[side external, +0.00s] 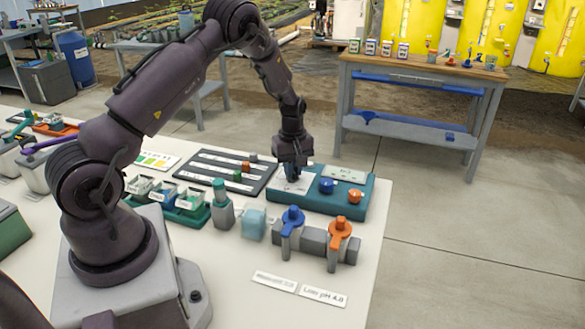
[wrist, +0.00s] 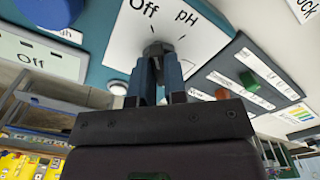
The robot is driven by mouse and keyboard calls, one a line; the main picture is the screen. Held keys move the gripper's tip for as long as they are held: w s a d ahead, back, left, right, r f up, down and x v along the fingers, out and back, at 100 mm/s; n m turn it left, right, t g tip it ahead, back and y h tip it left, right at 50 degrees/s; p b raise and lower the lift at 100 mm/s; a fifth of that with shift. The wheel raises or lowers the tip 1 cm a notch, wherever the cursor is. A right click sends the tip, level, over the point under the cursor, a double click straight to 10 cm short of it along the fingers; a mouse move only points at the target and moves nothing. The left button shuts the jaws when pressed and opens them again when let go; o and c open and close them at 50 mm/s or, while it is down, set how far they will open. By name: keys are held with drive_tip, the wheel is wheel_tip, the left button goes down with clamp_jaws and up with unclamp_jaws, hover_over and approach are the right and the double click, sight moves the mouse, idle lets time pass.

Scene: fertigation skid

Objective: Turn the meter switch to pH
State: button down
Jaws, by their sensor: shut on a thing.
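The meter is a teal box (side external: 318,202) at the table's far right in the side view. Its white switch plate (wrist: 200,20) carries the words Off and pH, each with a tick mark. The grey switch knob (wrist: 156,48) sits below and between the two words. My gripper (wrist: 158,62) is shut on the knob, one finger on each side; in the side view my gripper (side external: 292,177) points down at the plate. The fingers hide part of the knob, and I cannot tell exactly where it points. The meter's display (wrist: 35,48) reads Off.
A blue knob (side external: 327,186) and an orange knob (side external: 355,196) stand on the teal box close to my gripper. A dark panel (side external: 220,172) with sliders lies to the left. Blue-handled (side external: 292,218) and orange-handled (side external: 340,229) valves stand in front.

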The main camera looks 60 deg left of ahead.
drive_tip(key=m, duration=0.5)
drive_tip(key=shift+m, duration=0.3)
drive_tip(key=m, duration=0.5)
drive_tip(key=shift+m, duration=0.3)
drive_tip(key=c, duration=1.2)
unclamp_jaws()
drive_tip(key=shift+o, duration=0.2)
drive_tip(key=shift+r, duration=0.15)
wheel_tip(320, 180, up, 13)
